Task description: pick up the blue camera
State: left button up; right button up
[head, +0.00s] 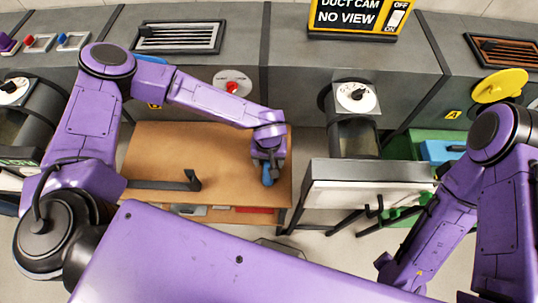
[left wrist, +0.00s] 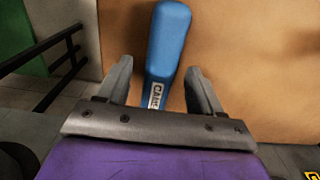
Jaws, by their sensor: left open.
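The blue camera (left wrist: 167,42) is a long blue body with a white label, lying on the brown tabletop. In the left wrist view its labelled end lies between the two fingers of my left gripper (left wrist: 155,90), which is open, with a gap on each side. In the head view the blue camera (head: 267,174) shows only in part under my left gripper (head: 268,168), near the table's right edge. My right arm is at the right of the head view; its gripper fingers do not show clearly.
The brown table (head: 155,150) is mostly clear, with a black bar (head: 165,184) near its front left. A white-topped stand (head: 365,195) with black rails is to the right. A green cart (head: 425,138) is farther right. Grey ducts line the back.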

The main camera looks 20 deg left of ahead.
pick_arm(q)
grip_shut()
notch_tip(320, 180, up, 10)
jog(key=f, duration=0.1)
notch_tip(320, 180, up, 6)
jog(key=p, duration=0.6)
send_over(269, 162)
jog(key=shift+a+b, duration=0.1)
jog(key=shift+b, duration=0.25)
